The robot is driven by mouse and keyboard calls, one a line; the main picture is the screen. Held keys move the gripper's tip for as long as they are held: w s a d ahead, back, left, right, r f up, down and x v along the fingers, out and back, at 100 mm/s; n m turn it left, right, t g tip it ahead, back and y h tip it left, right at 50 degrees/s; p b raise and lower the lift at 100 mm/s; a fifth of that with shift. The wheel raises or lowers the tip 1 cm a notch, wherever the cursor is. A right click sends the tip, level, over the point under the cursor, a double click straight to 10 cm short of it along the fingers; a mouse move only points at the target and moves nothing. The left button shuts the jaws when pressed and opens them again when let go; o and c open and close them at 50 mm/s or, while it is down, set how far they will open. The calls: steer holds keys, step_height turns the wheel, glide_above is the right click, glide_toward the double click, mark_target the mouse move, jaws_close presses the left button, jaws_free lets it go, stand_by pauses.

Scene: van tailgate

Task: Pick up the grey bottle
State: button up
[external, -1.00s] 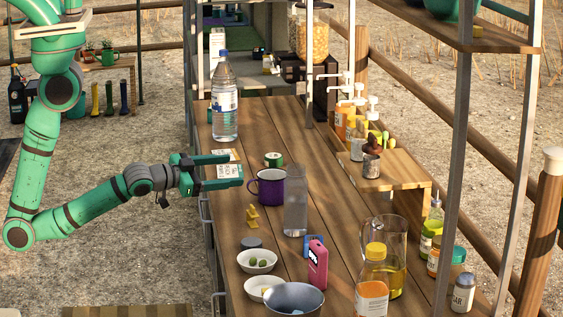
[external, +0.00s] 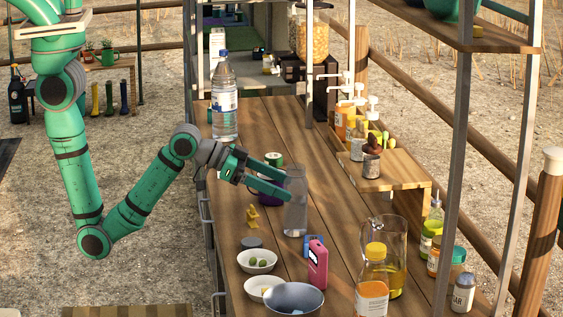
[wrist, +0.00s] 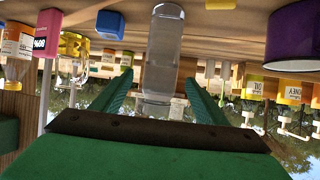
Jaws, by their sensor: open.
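The grey bottle (external: 295,205) is translucent and stands upright on the wooden counter, near the middle of the external view. My gripper (external: 282,185) is open beside it, its green fingers pointing at the bottle from the left. In the wrist view, which looks upside down, the bottle (wrist: 163,55) appears ahead between the two open fingers (wrist: 155,92). I cannot tell whether the fingertips have reached around it. The purple mug is mostly hidden behind my gripper in the external view.
A yellow figure (external: 252,216) and white bowls (external: 257,261) are to the left. A glass jug (external: 385,250) is at right. The purple mug (wrist: 297,38) is close by.

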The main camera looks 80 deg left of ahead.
steer(key=x, duration=0.9)
steer(key=shift+s+f, duration=0.15)
steer(key=c, duration=1.2)
steer(key=shift+c, duration=0.8)
